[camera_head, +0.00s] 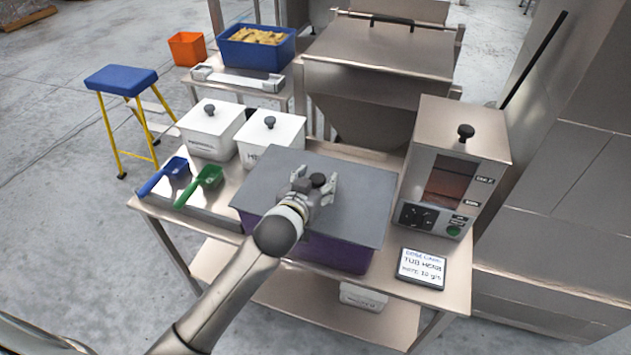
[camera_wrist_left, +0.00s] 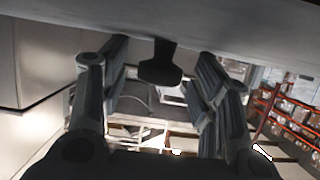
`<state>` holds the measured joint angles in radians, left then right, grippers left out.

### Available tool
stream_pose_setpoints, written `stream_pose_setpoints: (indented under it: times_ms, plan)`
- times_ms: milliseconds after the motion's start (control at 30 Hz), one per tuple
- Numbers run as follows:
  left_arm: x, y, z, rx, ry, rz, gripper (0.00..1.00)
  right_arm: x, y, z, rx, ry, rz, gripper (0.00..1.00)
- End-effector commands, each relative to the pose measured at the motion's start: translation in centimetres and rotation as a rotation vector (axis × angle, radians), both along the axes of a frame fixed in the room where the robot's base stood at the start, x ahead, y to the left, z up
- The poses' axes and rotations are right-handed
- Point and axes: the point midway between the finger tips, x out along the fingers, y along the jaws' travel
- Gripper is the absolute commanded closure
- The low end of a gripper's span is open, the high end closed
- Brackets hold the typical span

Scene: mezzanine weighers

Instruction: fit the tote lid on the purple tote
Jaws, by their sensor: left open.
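The grey tote lid (camera_head: 353,212) lies flat over the top of the purple tote (camera_head: 335,252) on the steel table. Its edges reach past the tote's front wall; I cannot tell whether it sits fully down on the rim. My left gripper (camera_head: 316,183) is at the lid's black knob (camera_head: 318,180), near the middle of the lid. In the left wrist view the knob (camera_wrist_left: 160,66) stands between the two spread fingers (camera_wrist_left: 157,88), with gaps on both sides. The lid's surface (camera_wrist_left: 200,18) runs across the top of that view. My right gripper does not show.
Two white lidded tubs (camera_head: 209,133) stand behind left, with a blue scoop (camera_head: 176,167) and a green scoop (camera_head: 208,177) in front. A steel weigher (camera_head: 452,170) stands close on the right, with a sign (camera_head: 421,268) before it. A steel hopper (camera_head: 375,90) is behind.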

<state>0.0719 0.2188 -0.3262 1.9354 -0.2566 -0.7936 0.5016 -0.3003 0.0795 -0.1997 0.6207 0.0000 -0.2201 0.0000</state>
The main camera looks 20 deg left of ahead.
Motion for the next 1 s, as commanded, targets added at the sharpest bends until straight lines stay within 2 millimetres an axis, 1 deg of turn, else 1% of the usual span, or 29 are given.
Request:
stream_pose_setpoints:
  times_ms: [133, 200, 267, 367, 700, 800, 900, 1000]
  plan:
    - [0.0, 0.0, 0.1, 0.000, -0.001, 0.000, 0.44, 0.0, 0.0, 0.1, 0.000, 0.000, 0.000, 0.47]
    - [0.0, 0.0, 0.6, 0.001, -0.002, 0.000, 0.44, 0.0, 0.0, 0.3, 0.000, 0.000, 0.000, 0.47]
    - [-0.4, 0.0, 0.4, 0.000, 0.000, -0.001, 0.44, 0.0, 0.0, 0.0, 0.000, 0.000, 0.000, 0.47]
    - [-1.6, 0.0, 0.8, 0.000, 0.000, -0.001, 0.44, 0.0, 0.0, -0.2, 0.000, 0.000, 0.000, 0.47]
    - [-7.5, 0.2, 2.9, -0.002, 0.000, 0.000, 0.44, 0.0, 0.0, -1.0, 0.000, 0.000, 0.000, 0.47]
    - [-9.0, 0.3, 3.5, -0.001, 0.000, -0.001, 0.44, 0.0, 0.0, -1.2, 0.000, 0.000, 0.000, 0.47]
    - [-10.1, 0.3, 3.9, 0.000, 0.000, 0.000, 0.44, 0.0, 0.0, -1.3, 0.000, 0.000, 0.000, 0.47]
    - [-10.8, 0.4, 4.2, -0.001, 0.000, 0.001, 0.44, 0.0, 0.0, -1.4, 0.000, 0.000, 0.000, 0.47]
